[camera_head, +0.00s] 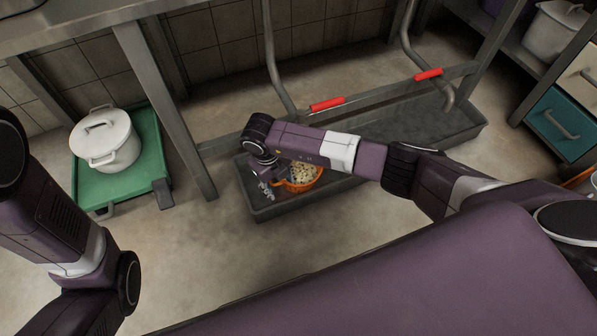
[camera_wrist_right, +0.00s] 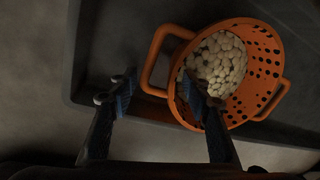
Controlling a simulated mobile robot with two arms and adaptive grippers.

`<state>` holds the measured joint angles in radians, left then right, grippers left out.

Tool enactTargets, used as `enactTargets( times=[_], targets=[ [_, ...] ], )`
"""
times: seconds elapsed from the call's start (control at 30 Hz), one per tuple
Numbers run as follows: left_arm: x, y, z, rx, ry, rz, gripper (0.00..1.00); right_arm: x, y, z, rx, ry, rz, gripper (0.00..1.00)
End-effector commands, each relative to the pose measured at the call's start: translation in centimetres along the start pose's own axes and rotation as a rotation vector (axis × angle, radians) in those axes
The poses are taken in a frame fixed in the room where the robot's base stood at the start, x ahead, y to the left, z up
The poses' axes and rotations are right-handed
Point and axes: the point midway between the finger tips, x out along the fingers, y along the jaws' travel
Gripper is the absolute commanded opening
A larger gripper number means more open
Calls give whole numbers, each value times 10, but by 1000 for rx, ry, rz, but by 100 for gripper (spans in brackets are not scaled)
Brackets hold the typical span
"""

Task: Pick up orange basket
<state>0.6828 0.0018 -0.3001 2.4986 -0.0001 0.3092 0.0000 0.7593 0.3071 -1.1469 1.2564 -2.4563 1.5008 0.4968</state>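The orange basket (camera_head: 304,184) sits in the left end of a long dark tray on the floor, partly hidden by my right arm in the head view. In the right wrist view the basket (camera_wrist_right: 262,78) has round holes, a loop handle on each side and pale beans (camera_wrist_right: 217,62) inside. My right gripper (camera_wrist_right: 157,92) is open, with its two fingers apart on either side of the near loop handle (camera_wrist_right: 152,66). The right fingertip overlaps the basket's rim in the picture; I cannot tell whether they touch. In the head view, my right gripper (camera_head: 267,187) is beside the basket. My left gripper is out of view.
The dark tray (camera_head: 425,125) runs to the right under a metal frame with red-gripped bars (camera_head: 327,104). A white lidded pot (camera_head: 105,139) stands on a green cart (camera_head: 150,150) at left. Teal drawers (camera_head: 560,125) stand at right.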

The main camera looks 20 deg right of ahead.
Motion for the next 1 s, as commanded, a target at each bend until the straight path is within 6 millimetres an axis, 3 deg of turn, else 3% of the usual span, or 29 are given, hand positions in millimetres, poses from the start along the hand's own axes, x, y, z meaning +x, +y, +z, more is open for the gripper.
enactTargets(
  times=[0.03, 0.33, 1.0],
  targets=[
    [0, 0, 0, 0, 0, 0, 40, 0, 0, 0, 0, 0, 0, 37],
    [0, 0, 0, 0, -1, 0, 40, 0, 0, 0, 0, 1, 1, 4],
    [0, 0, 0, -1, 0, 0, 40, 0, 2, -1, -1, 2, 4, 1]
  ],
)
